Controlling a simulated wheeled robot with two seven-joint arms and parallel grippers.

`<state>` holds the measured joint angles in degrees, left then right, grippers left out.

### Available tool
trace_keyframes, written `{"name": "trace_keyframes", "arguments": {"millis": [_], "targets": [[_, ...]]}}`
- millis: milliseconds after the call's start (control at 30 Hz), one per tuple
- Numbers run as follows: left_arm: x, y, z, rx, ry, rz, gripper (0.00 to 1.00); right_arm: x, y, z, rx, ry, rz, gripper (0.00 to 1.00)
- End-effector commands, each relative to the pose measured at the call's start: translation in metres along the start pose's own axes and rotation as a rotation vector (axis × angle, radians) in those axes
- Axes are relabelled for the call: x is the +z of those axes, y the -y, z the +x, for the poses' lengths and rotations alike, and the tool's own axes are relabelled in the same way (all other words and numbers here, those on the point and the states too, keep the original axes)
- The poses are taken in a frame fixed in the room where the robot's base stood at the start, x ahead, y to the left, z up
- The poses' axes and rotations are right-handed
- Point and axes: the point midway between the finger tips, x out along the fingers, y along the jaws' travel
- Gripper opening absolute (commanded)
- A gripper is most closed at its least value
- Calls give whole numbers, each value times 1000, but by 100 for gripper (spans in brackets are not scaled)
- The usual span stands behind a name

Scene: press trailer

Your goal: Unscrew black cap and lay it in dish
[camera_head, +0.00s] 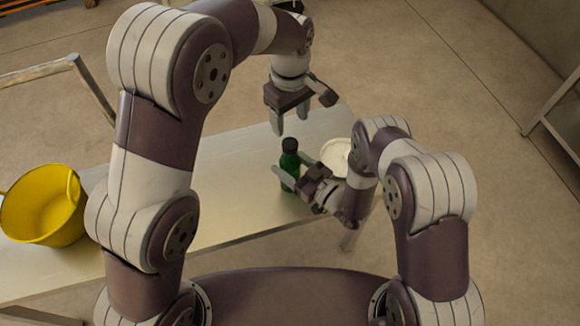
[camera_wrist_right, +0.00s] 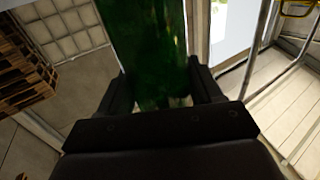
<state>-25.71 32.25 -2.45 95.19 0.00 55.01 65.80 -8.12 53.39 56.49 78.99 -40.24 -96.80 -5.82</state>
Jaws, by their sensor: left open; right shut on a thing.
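A green bottle (camera_head: 289,174) with a black cap (camera_head: 289,145) on top stands upright on the table. My right gripper (camera_head: 289,179) is shut on the bottle's body from the right side. The right wrist view shows the green bottle (camera_wrist_right: 152,50) between the two dark fingers (camera_wrist_right: 158,90); its cap is out of that view. My left gripper (camera_head: 290,128) is open and empty, pointing down just above the cap and apart from it. A white dish (camera_head: 338,156) sits on the table to the right of the bottle, partly hidden by my right arm.
A yellow bucket (camera_head: 42,208) stands at the left end of the long light table (camera_head: 235,190). The table between bucket and bottle is mostly clear, though my left arm hides part of it. A metal frame (camera_head: 60,72) stands behind at the left.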

Motion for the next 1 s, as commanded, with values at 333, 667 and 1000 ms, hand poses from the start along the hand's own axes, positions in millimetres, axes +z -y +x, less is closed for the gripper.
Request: {"name": "trace_keyframes", "arguments": {"millis": [333,667,1000], "targets": [[0,0,0,0,0,905,60,0,0,0,0,0,0,0],[0,0,0,1,0,2251,60,0,0,0,0,0,0,0],[0,0,0,1,-1,3075,60,0,0,0,0,0,0,0]]}}
